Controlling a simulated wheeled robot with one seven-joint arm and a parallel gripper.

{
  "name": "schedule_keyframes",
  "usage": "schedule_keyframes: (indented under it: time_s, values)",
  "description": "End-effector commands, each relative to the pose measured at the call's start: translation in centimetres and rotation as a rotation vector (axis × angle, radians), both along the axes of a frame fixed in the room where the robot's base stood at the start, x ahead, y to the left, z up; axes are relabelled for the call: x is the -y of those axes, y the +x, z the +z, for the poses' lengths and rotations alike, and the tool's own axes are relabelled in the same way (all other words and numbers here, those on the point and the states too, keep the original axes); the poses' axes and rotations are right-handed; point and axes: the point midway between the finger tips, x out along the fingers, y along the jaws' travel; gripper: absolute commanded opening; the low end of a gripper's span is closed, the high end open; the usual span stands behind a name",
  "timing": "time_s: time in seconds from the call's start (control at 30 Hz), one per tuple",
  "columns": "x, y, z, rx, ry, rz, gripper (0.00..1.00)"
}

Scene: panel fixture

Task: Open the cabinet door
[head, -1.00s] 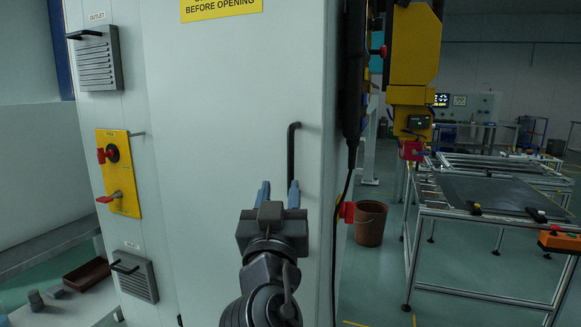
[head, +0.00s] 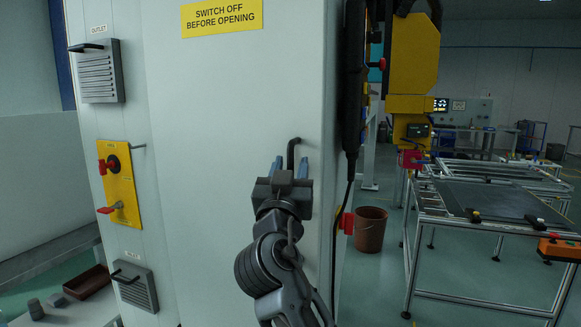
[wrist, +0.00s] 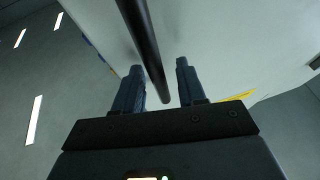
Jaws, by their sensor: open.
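The grey-white cabinet door (head: 225,130) fills the middle of the head view and looks closed. Its black vertical bar handle (head: 292,150) is near the door's right edge; my gripper hides its lower part. My gripper (head: 290,168) is open, with its blue fingertips at the handle's height. In the wrist view the handle (wrist: 143,40) runs down between the two fingers of my gripper (wrist: 157,85), with a gap to each finger. I cannot tell whether the handle touches anything.
A yellow switch panel (head: 120,185) with red knobs and two vented boxes (head: 97,72) are at the left. A black hanging device (head: 352,90) is just right of the door. A brown bucket (head: 370,229) and a metal-framed table (head: 490,203) stand farther right.

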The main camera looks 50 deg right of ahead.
Motion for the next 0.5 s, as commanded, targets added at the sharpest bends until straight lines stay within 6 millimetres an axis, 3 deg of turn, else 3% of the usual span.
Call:
schedule_keyframes:
  time_s: [0.13, 0.5]
  values:
    - [-0.01, -0.01, -0.03, 0.000, 0.000, 0.000, 0.40]
    - [-0.03, -0.01, -0.02, 0.000, 0.000, 0.000, 0.05]
